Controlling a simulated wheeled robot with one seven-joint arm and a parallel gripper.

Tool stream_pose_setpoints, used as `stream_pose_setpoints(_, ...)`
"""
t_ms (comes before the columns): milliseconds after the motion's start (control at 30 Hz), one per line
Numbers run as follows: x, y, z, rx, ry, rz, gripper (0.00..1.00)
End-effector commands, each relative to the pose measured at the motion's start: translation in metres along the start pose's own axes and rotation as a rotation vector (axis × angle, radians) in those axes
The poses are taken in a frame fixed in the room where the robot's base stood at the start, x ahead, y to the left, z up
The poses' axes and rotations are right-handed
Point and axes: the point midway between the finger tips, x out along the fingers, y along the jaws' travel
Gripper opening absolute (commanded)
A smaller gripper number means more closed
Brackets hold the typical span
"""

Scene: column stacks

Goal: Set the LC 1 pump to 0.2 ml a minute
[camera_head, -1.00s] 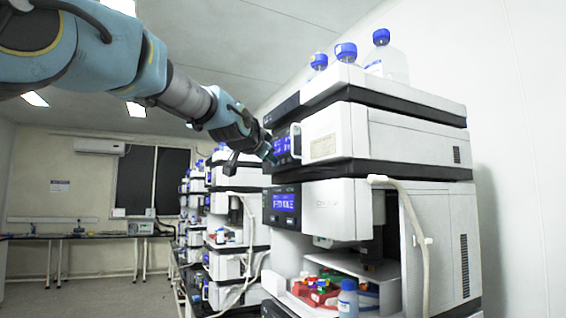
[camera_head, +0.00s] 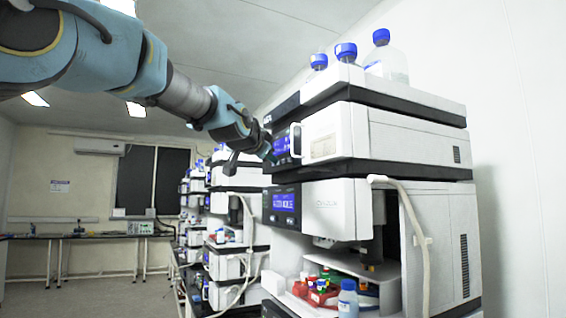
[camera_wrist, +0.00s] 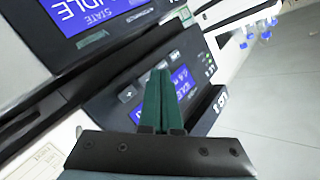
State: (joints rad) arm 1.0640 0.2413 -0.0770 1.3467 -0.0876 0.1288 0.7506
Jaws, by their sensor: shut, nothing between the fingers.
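The pump module (camera_head: 281,146), the upper unit of the near stack, has a dark front panel with a small blue screen. My gripper (camera_head: 268,156) is at the left side of this panel. In the wrist view its green fingers (camera_wrist: 161,74) are together and empty, with their tips over the pump panel beside its blue screen (camera_wrist: 186,84). The fingers hide part of that screen and panel, and the value cannot be read. I cannot tell whether the tips touch the panel. A small button (camera_wrist: 127,95) shows left of the fingers.
Below the pump is another unit with a blue screen (camera_head: 284,202); in the wrist view its screen (camera_wrist: 88,14) reads IDLE, upside down. A white handle (camera_head: 296,140) stands beside the pump panel. Blue-capped bottles (camera_head: 345,52) stand on top. A pale hose (camera_head: 412,215) hangs at the right.

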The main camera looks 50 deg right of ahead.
Motion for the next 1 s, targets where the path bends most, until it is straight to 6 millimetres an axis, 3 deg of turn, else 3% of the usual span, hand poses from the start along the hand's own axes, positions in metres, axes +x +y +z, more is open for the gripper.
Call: stream_pose_setpoints(1000,0.0068,0.0047,-0.0053,0.001,0.0,0.0,0.0)
